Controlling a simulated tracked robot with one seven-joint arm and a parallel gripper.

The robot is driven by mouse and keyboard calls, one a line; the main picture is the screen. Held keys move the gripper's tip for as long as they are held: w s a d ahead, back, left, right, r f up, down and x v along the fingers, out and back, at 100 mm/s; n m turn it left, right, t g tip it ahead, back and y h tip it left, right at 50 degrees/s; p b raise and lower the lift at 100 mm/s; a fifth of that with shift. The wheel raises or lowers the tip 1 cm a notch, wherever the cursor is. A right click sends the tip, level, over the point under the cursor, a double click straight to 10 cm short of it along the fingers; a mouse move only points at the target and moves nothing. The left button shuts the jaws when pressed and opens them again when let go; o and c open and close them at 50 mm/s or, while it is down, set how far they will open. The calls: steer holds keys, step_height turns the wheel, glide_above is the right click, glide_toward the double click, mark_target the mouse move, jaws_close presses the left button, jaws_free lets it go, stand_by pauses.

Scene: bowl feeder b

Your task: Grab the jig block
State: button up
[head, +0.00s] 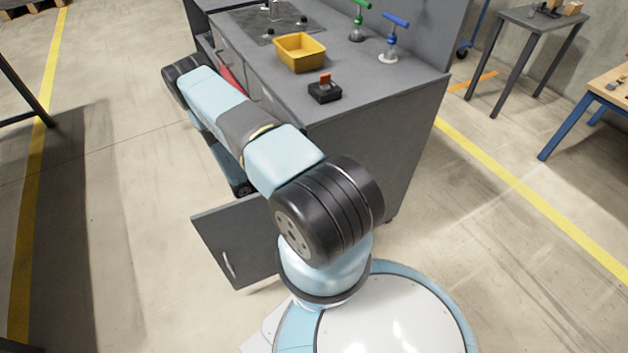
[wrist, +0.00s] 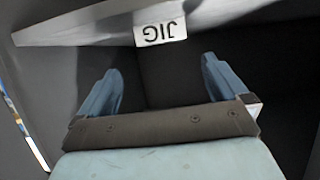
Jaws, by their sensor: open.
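A small white label reading JIG (wrist: 160,33), upside down, shows in the wrist view beside the edge of a grey panel. A dark shape lies below it, between and beyond my fingers; it is too dim to tell whether this is the jig block. My gripper (wrist: 161,68) is open, with its two blue fingers apart and nothing visibly held between them. The label lies beyond the fingertips. In the head view my gripper and the jig block are hidden behind my arm and the grey cabinet.
The grey cabinet (head: 388,150) has an open door (head: 238,240) beside my arm. On its top are a yellow bin (head: 300,52), a black box with a red switch (head: 325,90), and green (head: 357,22) and blue-handled (head: 392,38) tools. Grey panels closely surround my gripper. Open floor lies left.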

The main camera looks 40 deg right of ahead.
steer(key=x, duration=1.1)
steer(key=shift+w+d+f, duration=0.2)
steer(key=shift+f, duration=0.05)
steer(key=c, duration=1.2)
steer(key=shift+o, duration=0.2)
steer(key=shift+r, duration=0.1)
